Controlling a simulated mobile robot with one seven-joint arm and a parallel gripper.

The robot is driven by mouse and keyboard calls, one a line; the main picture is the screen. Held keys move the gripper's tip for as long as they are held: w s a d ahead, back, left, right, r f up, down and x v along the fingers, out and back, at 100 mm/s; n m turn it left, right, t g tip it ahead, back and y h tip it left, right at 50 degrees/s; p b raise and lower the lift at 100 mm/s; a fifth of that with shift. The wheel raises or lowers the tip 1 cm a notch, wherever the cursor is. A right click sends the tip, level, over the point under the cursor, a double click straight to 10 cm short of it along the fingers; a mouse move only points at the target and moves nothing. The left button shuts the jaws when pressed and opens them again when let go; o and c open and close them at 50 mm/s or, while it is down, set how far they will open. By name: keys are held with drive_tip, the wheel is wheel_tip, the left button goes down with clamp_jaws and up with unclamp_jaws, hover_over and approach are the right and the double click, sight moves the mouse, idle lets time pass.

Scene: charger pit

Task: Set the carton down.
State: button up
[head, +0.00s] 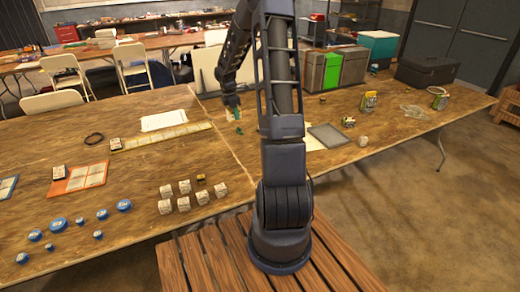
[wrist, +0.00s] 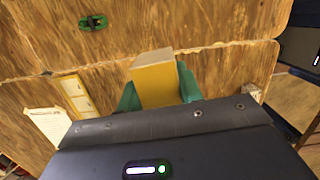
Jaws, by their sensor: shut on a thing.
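The carton (wrist: 157,85) is a small box with a yellow-orange side and a paler end. In the wrist view it sits between the two teal fingers of my gripper (wrist: 160,92), which is shut on it. In the head view my gripper (head: 232,102) is over the far middle of the wooden table (head: 150,160), near the seam between two tabletops. The carton (head: 234,115) shows only small there, just under the fingers. I cannot tell whether its bottom touches the tabletop.
A small green object (wrist: 93,23) lies on the wood near the carton. White sheets (head: 163,120) and a yellow strip (head: 165,136) lie to the left. White dice-like cubes (head: 184,188) and blue discs (head: 58,224) are nearer. A grey tray (head: 329,135) lies right.

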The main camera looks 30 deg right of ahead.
drive_tip(key=s+d, duration=0.3)
drive_tip(key=d, duration=1)
drive_tip(key=shift+m, duration=0.4)
drive_tip(key=f, duration=2)
drive_tip(key=shift+w, duration=0.2)
drive_tip(key=shift+f, duration=0.1)
drive_tip(key=o, duration=1)
